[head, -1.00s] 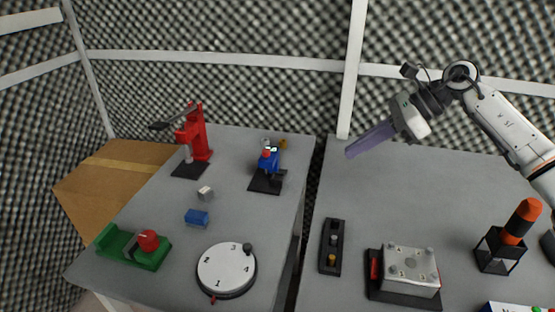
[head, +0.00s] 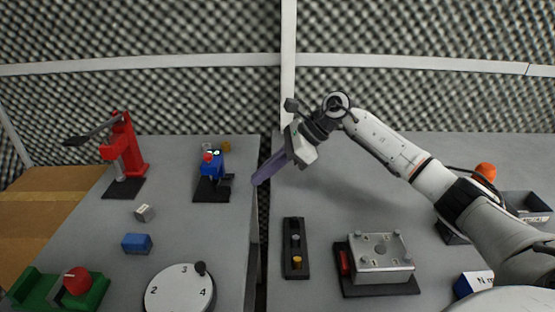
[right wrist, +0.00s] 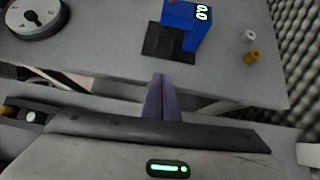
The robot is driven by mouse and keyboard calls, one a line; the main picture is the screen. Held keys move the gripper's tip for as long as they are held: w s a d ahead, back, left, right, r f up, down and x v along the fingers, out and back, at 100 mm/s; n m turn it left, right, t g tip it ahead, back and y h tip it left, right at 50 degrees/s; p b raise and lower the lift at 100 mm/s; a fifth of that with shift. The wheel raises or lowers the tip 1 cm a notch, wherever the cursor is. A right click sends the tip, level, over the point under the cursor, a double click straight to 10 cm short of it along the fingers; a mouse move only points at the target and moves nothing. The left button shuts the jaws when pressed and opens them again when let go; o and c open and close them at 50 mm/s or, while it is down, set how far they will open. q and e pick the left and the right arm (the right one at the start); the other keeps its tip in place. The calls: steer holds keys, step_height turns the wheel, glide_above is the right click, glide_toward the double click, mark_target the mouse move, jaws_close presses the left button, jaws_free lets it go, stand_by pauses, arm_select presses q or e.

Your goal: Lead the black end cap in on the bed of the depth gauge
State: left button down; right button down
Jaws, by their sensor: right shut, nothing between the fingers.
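The depth gauge (head: 211,168) is a blue block with a lit display on a black base plate, whose bare bed (right wrist: 163,42) shows in the right wrist view; the gauge body (right wrist: 184,18) reads 0.0 there. I cannot surely pick out the black end cap; a dark piece (head: 294,224) sits at the far end of the dark rack (head: 294,273), hard to tell from it. My right gripper (head: 259,181) has long purple fingers, shut and empty, above the gap between the tables, right of the gauge. The fingertips (right wrist: 160,78) point toward the gauge base, apart from it. My left gripper is out of view.
Behind the gauge stand a brass piece (right wrist: 251,57) and a silver piece (right wrist: 248,36). A red press (head: 126,150), blue block (head: 137,243), numbered dial (head: 170,292) and green fixture (head: 45,290) stand on the left table. A metal box (head: 376,265) stands on the right table.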

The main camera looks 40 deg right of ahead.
mark_target(224, 184)
steer(key=shift+w+a+f+p, duration=0.15)
steer(key=shift+w+a, duration=0.45)
steer(key=shift+a, duration=0.3)
steer(key=shift+w+a+r+p, duration=0.1)
steer(key=shift+w+a+p, duration=0.05)
steer(key=shift+w+a, duration=0.6)
steer(key=shift+s+a, duration=0.1)
steer(key=shift+a, duration=0.05)
steer(key=shift+w+a, duration=0.45)
steer(key=shift+a, duration=0.15)
steer(key=shift+w+a, duration=0.4)
steer(key=shift+a, duration=0.2)
steer(key=shift+d, duration=0.1)
steer(key=s+d+f+b+v, duration=0.1)
steer(key=f+v, duration=0.1)
steer(key=v, duration=1)
steer(key=shift+s+d+r, duration=0.25)
steer(key=shift+s+d, duration=0.1)
steer(key=shift+d, duration=0.15)
